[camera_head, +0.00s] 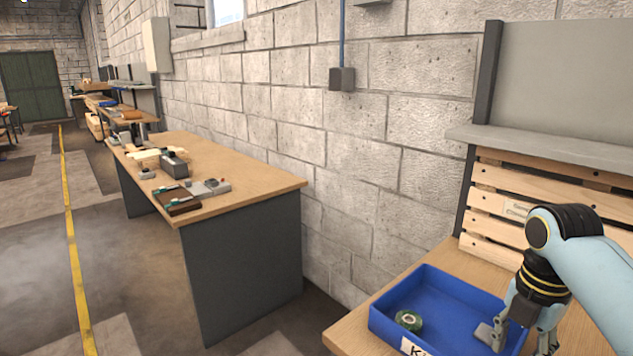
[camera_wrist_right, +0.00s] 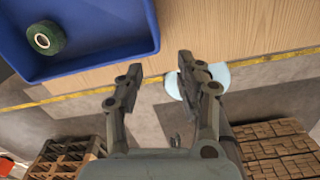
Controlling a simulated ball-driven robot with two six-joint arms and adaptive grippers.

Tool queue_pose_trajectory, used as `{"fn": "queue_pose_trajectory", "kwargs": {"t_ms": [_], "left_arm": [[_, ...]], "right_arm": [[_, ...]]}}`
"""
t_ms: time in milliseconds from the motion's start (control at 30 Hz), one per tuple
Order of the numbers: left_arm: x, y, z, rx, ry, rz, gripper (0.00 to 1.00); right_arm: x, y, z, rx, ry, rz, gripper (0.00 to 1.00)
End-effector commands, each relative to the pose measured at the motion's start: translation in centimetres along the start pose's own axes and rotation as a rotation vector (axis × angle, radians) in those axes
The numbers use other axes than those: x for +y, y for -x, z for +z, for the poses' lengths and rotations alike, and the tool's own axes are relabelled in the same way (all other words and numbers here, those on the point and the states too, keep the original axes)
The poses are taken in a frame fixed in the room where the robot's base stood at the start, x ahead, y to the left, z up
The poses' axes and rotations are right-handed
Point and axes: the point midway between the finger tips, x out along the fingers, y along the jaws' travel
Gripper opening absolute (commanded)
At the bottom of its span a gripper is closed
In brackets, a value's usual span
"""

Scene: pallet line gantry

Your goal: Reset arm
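My right gripper (camera_head: 517,338) shows at the lower right of the head view, in front of the right end of the blue tray. In the right wrist view the same gripper (camera_wrist_right: 158,80) has its two fingers well apart with nothing between them. There it is beside the tray, over the front edge of the wooden table. My left gripper is in neither view.
The blue tray (camera_head: 441,281) stands on the wooden table (camera_head: 352,328) and holds a green tape roll (camera_head: 409,320). A slatted wooden panel (camera_head: 490,178) is behind it. Another workbench (camera_head: 247,178) stands further left. Wooden pallets (camera_wrist_right: 65,158) lie below the table edge.

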Motion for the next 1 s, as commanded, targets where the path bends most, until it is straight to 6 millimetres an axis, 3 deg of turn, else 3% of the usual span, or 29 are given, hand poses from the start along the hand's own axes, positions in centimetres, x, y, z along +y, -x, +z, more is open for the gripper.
{"fn": "queue_pose_trajectory", "kwargs": {"t_ms": [267, 467, 700, 1000], "left_arm": [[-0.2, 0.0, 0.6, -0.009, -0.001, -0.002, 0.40], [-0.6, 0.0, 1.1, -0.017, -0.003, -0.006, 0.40], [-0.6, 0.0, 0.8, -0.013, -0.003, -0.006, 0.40], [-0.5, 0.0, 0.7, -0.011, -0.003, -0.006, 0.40]], "right_arm": [[-3.0, -1.2, -2.8, -0.033, -0.311, 0.034, 0.37], [-6.6, -1.5, -6.0, -0.052, -0.688, 0.092, 0.37], [-11.9, 0.2, -10.5, -0.027, -1.276, 0.205, 0.37], [-15.7, 3.0, -13.5, 0.040, -1.719, 0.291, 0.37]]}}
